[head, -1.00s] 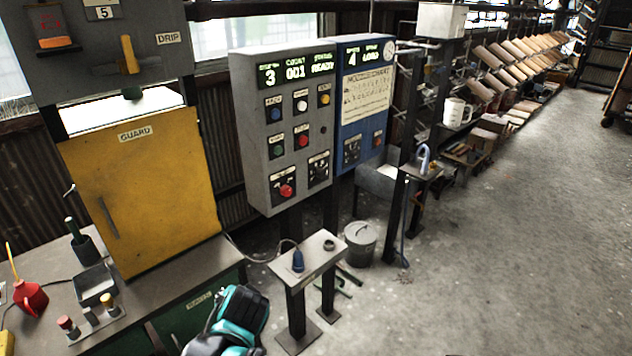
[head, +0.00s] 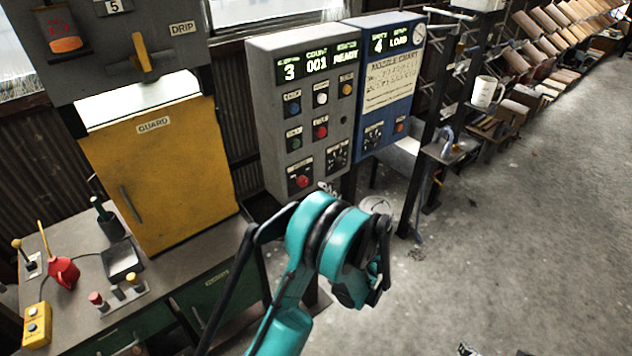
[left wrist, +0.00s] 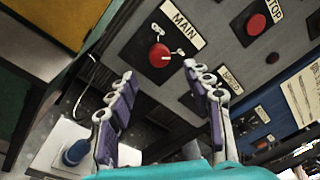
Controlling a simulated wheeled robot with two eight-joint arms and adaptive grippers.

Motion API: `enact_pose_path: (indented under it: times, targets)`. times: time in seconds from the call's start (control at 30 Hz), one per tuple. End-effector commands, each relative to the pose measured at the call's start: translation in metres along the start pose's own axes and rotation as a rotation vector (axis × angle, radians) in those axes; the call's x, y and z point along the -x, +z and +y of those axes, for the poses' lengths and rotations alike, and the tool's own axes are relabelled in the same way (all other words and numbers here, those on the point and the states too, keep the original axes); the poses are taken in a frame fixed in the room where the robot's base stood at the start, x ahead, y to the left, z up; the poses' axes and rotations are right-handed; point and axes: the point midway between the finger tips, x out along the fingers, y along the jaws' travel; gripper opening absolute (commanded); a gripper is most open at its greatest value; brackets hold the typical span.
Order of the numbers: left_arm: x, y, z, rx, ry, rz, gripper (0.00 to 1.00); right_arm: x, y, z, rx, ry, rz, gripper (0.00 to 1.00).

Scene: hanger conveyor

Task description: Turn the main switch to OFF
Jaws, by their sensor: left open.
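The main switch is a red knob on a black plate low on the grey control panel (head: 262,110). It shows in the head view (head: 302,181) and, under a MAIN label, in the left wrist view (left wrist: 160,56). Its small position marks are too blurred to read. My left gripper (left wrist: 160,72) is open and empty, its fingers apart to either side of the knob in the wrist view and not visibly touching it. In the head view my left wrist hides most of that gripper. Only a small dark part, possibly of my right gripper (head: 468,350), shows at the bottom edge.
A red STOP button (left wrist: 257,24) and a SPEED dial (head: 337,155) are near the knob. A blue panel (head: 388,85) adjoins on the right. The yellow guard door (head: 160,175) and a bench (head: 190,255) stand left. Open floor (head: 530,220) lies right.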

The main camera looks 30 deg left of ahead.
Motion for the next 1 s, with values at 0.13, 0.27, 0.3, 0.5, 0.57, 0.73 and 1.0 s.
enact_pose_path:
  times: [0.13,0.27,0.3,0.5,0.57,0.73,1.0]
  targets:
    - [-0.026,0.001,0.002,0.001,0.004,-0.004,0.51,-0.003,0.002,0.000,0.000,0.000,0.000,1.00]
    - [-0.047,0.001,0.002,0.002,0.004,-0.002,0.51,-0.005,0.004,0.000,0.000,0.000,0.000,1.00]
    - [-0.052,0.000,0.002,0.002,0.004,-0.001,0.51,-0.005,0.004,0.000,0.000,0.000,0.000,1.00]
    - [-0.067,0.000,0.001,0.002,0.003,0.001,0.51,-0.006,0.004,0.000,0.000,0.000,0.000,1.00]
    - [-0.068,0.000,0.001,0.003,0.003,0.001,0.51,-0.006,0.004,0.000,0.000,0.000,0.000,1.00]
    - [-0.068,0.000,0.001,0.003,0.003,0.001,0.51,-0.006,0.004,0.000,0.000,0.000,0.000,1.00]
    - [-0.068,0.000,0.001,0.003,0.003,0.001,0.01,-0.006,0.004,0.000,0.000,0.000,0.000,1.00]
